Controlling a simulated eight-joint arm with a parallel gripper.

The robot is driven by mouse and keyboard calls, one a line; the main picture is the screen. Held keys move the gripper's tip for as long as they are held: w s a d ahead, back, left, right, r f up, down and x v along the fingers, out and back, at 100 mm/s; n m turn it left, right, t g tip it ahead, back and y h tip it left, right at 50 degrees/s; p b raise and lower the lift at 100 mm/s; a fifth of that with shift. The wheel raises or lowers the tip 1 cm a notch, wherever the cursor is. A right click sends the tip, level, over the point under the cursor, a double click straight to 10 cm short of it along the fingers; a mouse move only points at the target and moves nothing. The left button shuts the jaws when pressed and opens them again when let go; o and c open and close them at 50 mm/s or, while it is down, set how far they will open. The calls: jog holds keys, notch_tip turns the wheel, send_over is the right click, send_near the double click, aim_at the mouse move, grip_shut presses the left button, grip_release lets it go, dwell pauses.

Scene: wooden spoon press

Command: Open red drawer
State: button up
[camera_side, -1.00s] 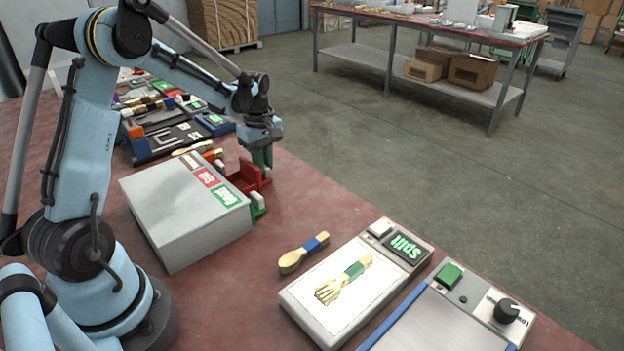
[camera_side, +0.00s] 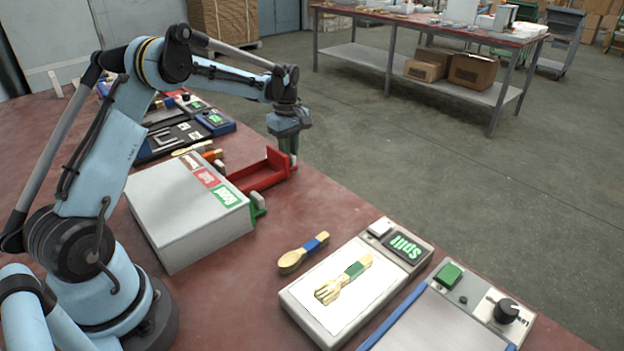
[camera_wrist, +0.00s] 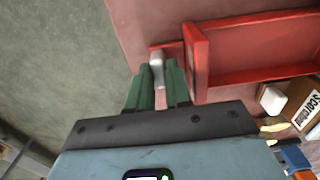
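The red drawer (camera_side: 262,180) sticks well out of the grey cabinet (camera_side: 175,200), between the brown-labelled and green-labelled ones; its tray looks empty. It also shows at the upper right of the wrist view (camera_wrist: 255,45). My gripper (camera_side: 293,160) is at the drawer's outer end. In the wrist view my gripper's green fingers (camera_wrist: 158,72) stand on both sides of the drawer's white handle (camera_wrist: 156,58) and look closed on it. In the side view the fingers hide the handle.
The green drawer front (camera_side: 257,206) is close to the cabinet. Blue and black devices (camera_side: 215,122) stand behind the cabinet. The table's edge runs just beyond the red drawer.

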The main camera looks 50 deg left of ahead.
jog(key=shift+o, duration=0.4)
notch_tip(320, 180, up, 12)
dwell(0.5)
